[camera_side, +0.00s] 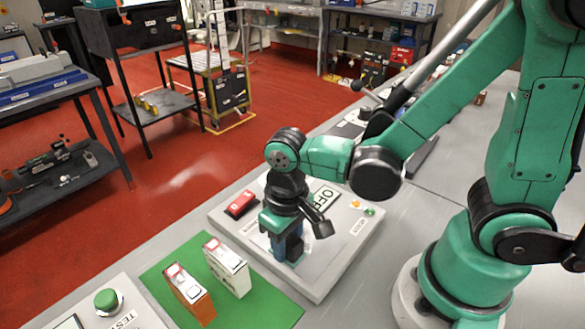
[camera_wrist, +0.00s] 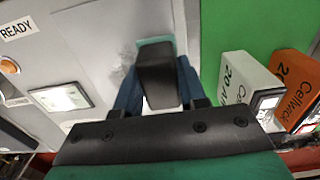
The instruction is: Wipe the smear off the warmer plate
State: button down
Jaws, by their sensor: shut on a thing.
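The warmer plate (camera_side: 325,272) is a pale grey slab with an OFF sign and a red switch; its surface also shows in the wrist view (camera_wrist: 95,55). A faint dark grey smear (camera_wrist: 125,56) shows on it, just left of the held block, which may hide part of it. My gripper (camera_side: 289,250) is low over the plate, its blue fingers shut on a dark block with a teal edge (camera_wrist: 157,77). The block looks to be at or very near the surface; I cannot tell if it touches. In the side view the fingers mostly hide it.
A green mat (camera_side: 262,308) beside the plate holds an upright white cell (camera_side: 227,266) and an orange one (camera_side: 190,293). A tester with a green button (camera_side: 107,300) stands at the lower left. The red switch (camera_side: 241,204) rises from the plate's far left corner.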

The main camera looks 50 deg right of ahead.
aim_at(308, 228)
jog(key=shift+d, duration=3.2)
jog(key=shift+r, duration=0.15)
jog(key=shift+a, duration=1.55)
jog(key=shift+a+r, duration=0.1)
jog(key=shift+a, duration=1.05)
jog(key=shift+w+a, duration=0.4)
jog(key=shift+a, duration=0.25)
jog(key=shift+w+d, duration=0.1)
jog(key=shift+d, duration=1.35)
jog(key=shift+d+f, duration=0.25)
jog(key=shift+d, duration=0.2)
jog(key=shift+d+r, duration=0.25)
jog(key=shift+d, duration=0.45)
jog(key=shift+d+f, duration=0.3)
jog(key=shift+d, duration=0.45)
jog(key=shift+r, duration=0.3)
jog(key=shift+a, duration=3.1)
jog(key=shift+a+f, duration=0.15)
jog(key=shift+a, duration=0.2)
jog(key=shift+d+r, duration=0.1)
jog(key=shift+r, duration=3.9)
